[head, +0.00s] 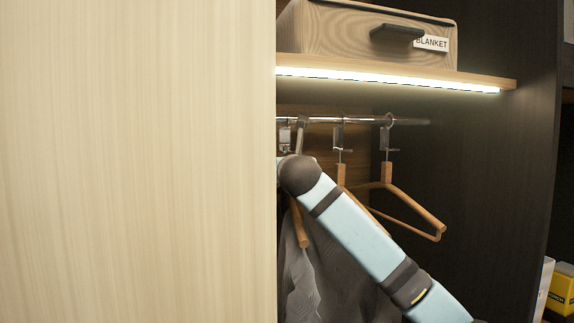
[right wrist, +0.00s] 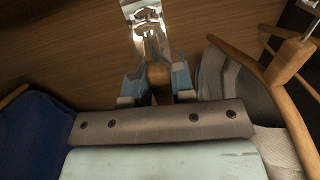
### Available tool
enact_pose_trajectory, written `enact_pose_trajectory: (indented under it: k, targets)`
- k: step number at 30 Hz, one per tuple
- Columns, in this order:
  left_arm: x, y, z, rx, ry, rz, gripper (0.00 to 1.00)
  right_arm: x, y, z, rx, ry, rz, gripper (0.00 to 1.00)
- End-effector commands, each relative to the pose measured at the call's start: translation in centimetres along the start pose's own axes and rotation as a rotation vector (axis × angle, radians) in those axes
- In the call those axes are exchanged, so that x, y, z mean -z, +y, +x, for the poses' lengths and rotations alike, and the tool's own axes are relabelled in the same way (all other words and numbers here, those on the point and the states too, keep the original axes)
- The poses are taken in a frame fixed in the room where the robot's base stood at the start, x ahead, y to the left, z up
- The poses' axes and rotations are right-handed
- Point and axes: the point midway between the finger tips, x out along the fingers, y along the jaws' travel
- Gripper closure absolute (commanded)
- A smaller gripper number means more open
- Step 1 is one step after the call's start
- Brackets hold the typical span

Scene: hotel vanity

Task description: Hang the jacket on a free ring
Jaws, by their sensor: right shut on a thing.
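My right gripper (right wrist: 157,88) is shut on the wooden neck of a hanger (right wrist: 158,74), just below a shiny metal ring fitting (right wrist: 147,18). Whether the hanger's stem sits in that fitting I cannot tell. In the head view the gripper is hidden at the edge of the pale panel, behind my arm. Grey clothing (head: 302,285) hangs below there. A dark blue garment (right wrist: 35,135) shows at left in the wrist view. Which garment the held hanger carries is hidden. Rings hang on the rail (head: 410,121); the right ring (head: 390,120) bears a bare hanger (head: 412,208). My left gripper is out of view.
A pale wooden panel (head: 140,160) covers the left half of the head view. A lit shelf (head: 400,79) with a blanket box (head: 350,35) is above the rail. Grey garments (right wrist: 225,80) and another hanger (right wrist: 283,65) are close at right in the wrist view.

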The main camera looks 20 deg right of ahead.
Motion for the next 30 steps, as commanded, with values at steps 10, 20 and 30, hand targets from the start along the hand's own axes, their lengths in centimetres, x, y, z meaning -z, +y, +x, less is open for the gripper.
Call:
enact_pose_trajectory:
  k: [10,20,30]
  targets:
    - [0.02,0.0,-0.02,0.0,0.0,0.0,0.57,-0.14,0.01,-0.05,0.0,-0.003,0.0,1.0]
    - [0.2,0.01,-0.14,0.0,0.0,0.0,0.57,0.14,0.02,-0.05,-0.001,-0.003,0.0,1.0]
    - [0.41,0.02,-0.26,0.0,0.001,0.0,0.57,0.5,0.02,-0.05,-0.001,-0.003,0.0,1.0]
